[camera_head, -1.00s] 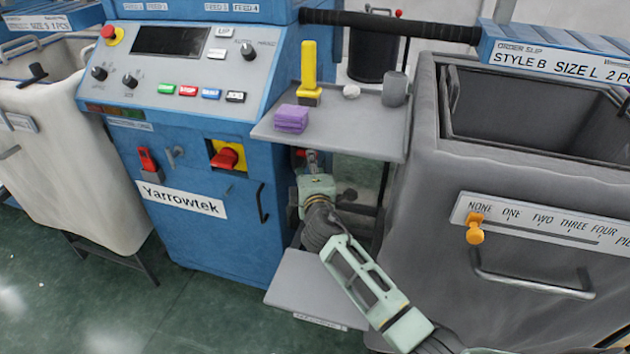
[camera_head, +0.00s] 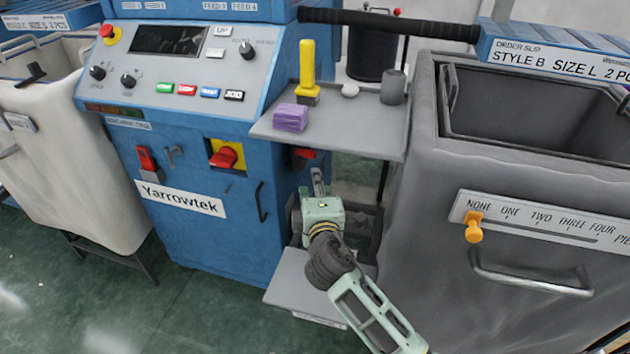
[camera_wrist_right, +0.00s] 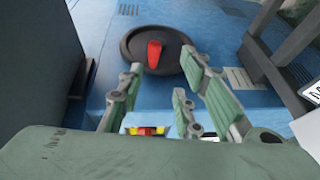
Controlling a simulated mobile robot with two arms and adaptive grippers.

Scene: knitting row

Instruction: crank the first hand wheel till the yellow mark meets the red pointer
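In the right wrist view a dark round hand wheel (camera_wrist_right: 157,50) stands on the blue machine side. A red upright piece (camera_wrist_right: 154,54) shows over its middle; I cannot tell whether it is the pointer or a knob. No yellow mark is clear on the wheel. My right gripper (camera_wrist_right: 164,68) is open and empty, its fingertips just short of the wheel's near edge in the picture; contact is unclear. In the head view the right gripper (camera_head: 318,180) is beside the machine, under the grey shelf, below a red piece (camera_head: 304,153). My left gripper is not in view.
The grey shelf (camera_head: 265,128) above carries a purple block (camera_head: 291,117) and a yellow-handled tool (camera_head: 308,72). A grey bin (camera_head: 420,230) stands close on the right. A low grey plate (camera_head: 300,285) lies below the arm. A red-and-yellow switch (camera_head: 226,156) is on the machine front.

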